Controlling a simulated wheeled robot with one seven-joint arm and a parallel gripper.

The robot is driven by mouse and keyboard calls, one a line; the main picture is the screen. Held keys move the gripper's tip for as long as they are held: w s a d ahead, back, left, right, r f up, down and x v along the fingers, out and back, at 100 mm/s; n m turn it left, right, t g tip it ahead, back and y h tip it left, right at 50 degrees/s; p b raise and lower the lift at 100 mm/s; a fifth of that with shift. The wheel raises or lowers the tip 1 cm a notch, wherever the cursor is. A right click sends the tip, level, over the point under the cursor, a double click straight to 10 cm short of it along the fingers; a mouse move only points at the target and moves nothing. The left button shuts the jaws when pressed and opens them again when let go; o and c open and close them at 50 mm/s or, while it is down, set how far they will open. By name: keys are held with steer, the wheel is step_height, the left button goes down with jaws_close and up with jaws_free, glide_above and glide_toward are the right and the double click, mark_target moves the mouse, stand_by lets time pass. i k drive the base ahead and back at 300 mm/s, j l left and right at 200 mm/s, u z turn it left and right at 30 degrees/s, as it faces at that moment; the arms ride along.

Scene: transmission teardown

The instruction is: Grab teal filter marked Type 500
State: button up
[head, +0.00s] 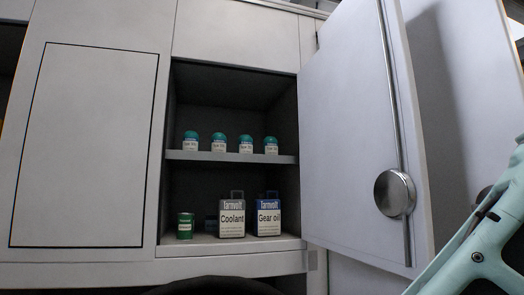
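Several filters with teal tops and white labels stand upright in a row on the upper shelf (225,157) of the open cabinet. From left to right they are a first filter (190,142), a second filter (218,143), a third filter (246,145) and a last filter at the right end (271,145). Their labels carry small print, too small for me to tell which one reads Type 500. My gripper is out of view; only part of my pale green arm shows at the right edge.
The cabinet door (350,130) stands open on the right, with a long bar and round knob (394,193). Below the shelf stand a green can (185,226), a grey Coolant container (232,218), a blue Gear oil container (269,217) and a dark, partly hidden item. A closed panel (85,150) is left.

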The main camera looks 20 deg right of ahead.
mark_target(218, 140)
steer(key=i+j+z, duration=0.1)
steer(key=z, duration=0.7)
steer(key=i+j+z, duration=0.4)
steer(key=j, duration=0.25)
steer(key=i+j+z, duration=0.2)
steer(key=j, duration=0.2)
steer(key=i+j+z, duration=0.2)
steer(key=j, duration=0.15)
